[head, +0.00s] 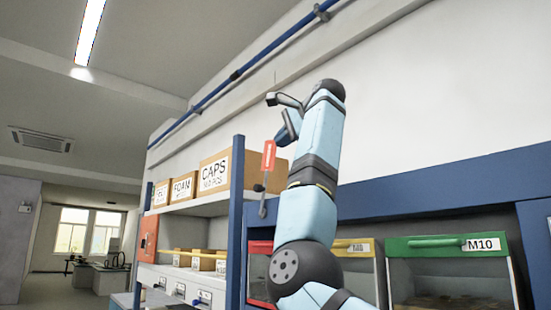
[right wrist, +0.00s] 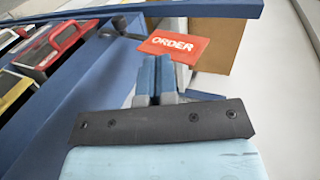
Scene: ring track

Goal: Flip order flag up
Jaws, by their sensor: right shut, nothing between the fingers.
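The order flag (head: 269,155) is a small red plate with white marking, standing upright above a dark pivot (head: 259,188) beside the blue shelf post. In the right wrist view the red flag (right wrist: 178,46) reads ORDER and lies just beyond my fingertips. My right gripper (head: 283,134) is raised close above the flag in the head view. Its blue fingers (right wrist: 158,64) are shut together with nothing between them. In the wrist view they overlap the flag's lower edge; I cannot tell whether they touch it. My left gripper is not in view.
The blue post (head: 236,225) supports a shelf with cardboard boxes (head: 213,172) labelled CAPS and FOAM. Bins with red, yellow and green (head: 445,244) fronts stand below a blue beam (head: 430,200). A blue pipe (head: 240,70) runs along the upper wall. Open room lies at the left.

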